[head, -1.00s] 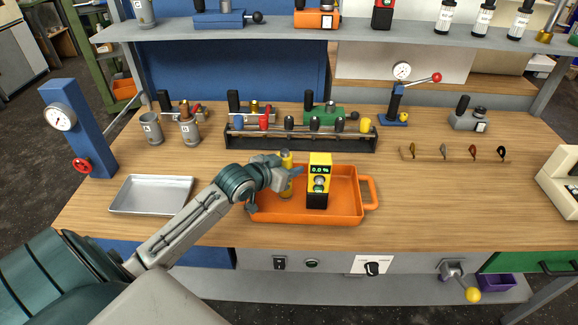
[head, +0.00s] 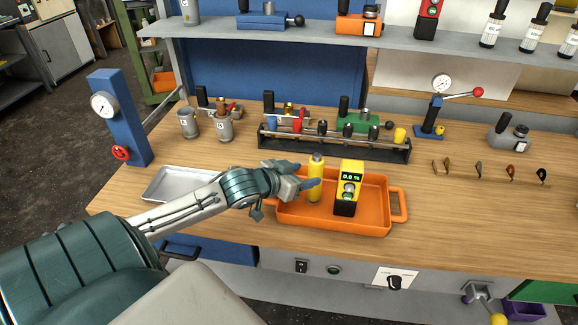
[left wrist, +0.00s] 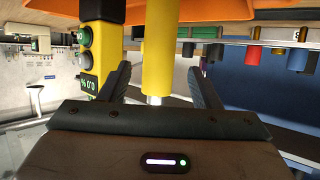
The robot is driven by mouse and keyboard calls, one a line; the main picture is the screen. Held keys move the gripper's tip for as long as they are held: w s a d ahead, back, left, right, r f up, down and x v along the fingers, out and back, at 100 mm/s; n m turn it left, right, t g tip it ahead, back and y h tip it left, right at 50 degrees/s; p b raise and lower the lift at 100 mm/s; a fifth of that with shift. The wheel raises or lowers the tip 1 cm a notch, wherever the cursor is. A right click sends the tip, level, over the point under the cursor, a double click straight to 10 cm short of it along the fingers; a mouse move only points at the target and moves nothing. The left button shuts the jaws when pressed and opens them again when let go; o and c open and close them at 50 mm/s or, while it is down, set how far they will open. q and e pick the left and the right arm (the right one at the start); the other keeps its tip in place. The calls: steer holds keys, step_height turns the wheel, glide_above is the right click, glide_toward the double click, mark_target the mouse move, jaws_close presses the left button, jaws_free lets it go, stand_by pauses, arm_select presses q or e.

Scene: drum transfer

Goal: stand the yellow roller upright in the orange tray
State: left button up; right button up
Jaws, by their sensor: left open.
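The yellow roller (head: 316,180) stands upright in the left part of the orange tray (head: 375,225). My left gripper (head: 308,183) is open at the roller's left side, level with its upper half. In the left wrist view, which is upside down, the roller (left wrist: 156,55) appears between the two spread fingers (left wrist: 160,85), with visible gaps on both sides. Its silver end shows close to the gripper's palm. The roller's foot is partly out of clear sight. My right gripper is not in view.
A yellow and black meter (head: 349,188) reading 0.0 % stands in the tray just right of the roller. A silver tray (head: 165,186) lies to the left, partly behind my left arm. A dark rack (head: 335,146) runs behind the tray. The bench right of the tray is clear.

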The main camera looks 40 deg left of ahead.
arm_select(q)
steer(key=p+v, duration=0.2)
steer(key=v, duration=0.3)
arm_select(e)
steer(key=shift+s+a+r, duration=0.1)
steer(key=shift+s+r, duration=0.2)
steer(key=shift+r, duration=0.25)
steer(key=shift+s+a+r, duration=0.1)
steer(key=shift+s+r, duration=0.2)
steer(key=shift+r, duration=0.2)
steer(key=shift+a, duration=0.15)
